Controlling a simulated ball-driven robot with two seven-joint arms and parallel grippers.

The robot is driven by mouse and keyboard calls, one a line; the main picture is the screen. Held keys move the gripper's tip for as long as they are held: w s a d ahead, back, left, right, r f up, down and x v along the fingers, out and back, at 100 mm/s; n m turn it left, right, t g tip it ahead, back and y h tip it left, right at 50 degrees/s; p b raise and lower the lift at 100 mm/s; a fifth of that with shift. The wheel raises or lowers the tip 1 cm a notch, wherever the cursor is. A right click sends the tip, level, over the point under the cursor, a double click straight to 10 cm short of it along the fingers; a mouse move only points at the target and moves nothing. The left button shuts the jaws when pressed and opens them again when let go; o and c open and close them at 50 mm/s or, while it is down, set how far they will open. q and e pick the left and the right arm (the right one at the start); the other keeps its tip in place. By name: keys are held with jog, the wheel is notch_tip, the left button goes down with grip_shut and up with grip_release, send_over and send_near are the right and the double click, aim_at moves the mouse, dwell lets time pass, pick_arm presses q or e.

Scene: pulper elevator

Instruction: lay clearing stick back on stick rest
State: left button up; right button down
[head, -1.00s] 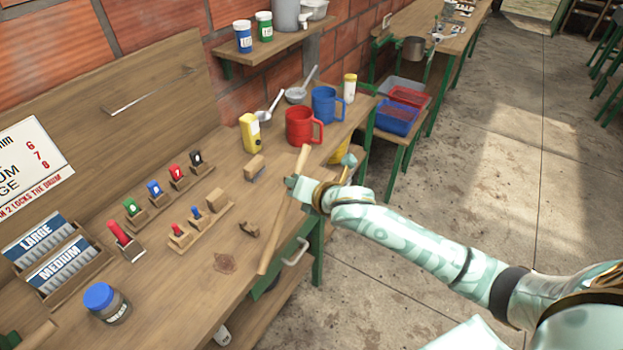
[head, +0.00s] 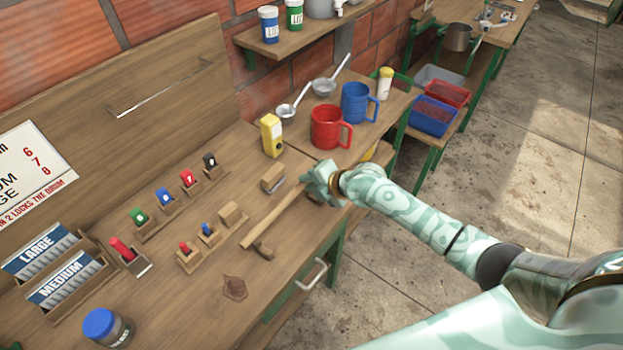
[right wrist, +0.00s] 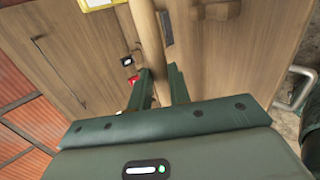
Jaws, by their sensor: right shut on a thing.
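The clearing stick (head: 262,228) is a plain light wooden rod, held low over the bench and slanting from my right gripper (head: 318,180) towards the lower left. My right gripper is shut on it. In the right wrist view the stick (right wrist: 148,45) runs between the two dark fingers (right wrist: 162,88). The gripper and arm hide the stick's other end. My left gripper is not in view.
Several small wooden blocks with coloured pegs stand left of the stick. A wooden block with a metal strip (head: 273,178), a yellow container (head: 271,135) and a red mug (head: 328,127) stand beyond. A blue-lidded jar (head: 107,327) is at the front left. The bench's front edge is close by.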

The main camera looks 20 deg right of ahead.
notch_tip(320, 180, down, 7)
jog(key=b, duration=0.5)
jog(key=shift+w+d+r, duration=0.1)
jog(key=shift+w+r, duration=0.05)
notch_tip(320, 180, down, 3)
jog(key=b, duration=0.3)
dwell(0.5)
jog(key=c, duration=1.2)
grip_release()
jog(key=shift+c, duration=0.2)
